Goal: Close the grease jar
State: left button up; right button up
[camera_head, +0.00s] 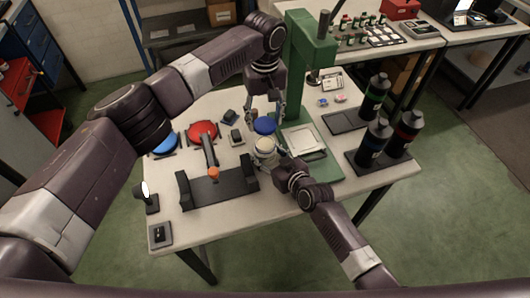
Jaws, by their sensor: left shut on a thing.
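The grease jar (264,146) is a small pale jar with a cream-coloured top, upright near the middle of the table. A blue lid (265,126) is just behind it in the picture, between the fingertips of my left gripper (265,115). My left gripper points down and is shut on the blue lid, which is apart from the jar top. My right gripper (272,161) is low at the front right side of the jar, close against it. Its fingers are small and partly hidden, so I cannot tell whether they grip the jar.
A green press (306,65) stands right of the lid. Dark bottles (375,138) stand on a black tray at the right. A black holder (218,190) with an orange-tipped lever is left of the jar. A red disc (202,130) and another blue disc (163,143) lie farther left.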

jog(key=c, duration=0.9)
pick_arm(q)
send_over(265, 143)
jog(key=shift+f, duration=2.5)
pick_arm(e)
jog(key=shift+c, duration=0.2)
pick_arm(q)
jog(key=shift+f, duration=0.9)
jog(key=shift+f, duration=0.55)
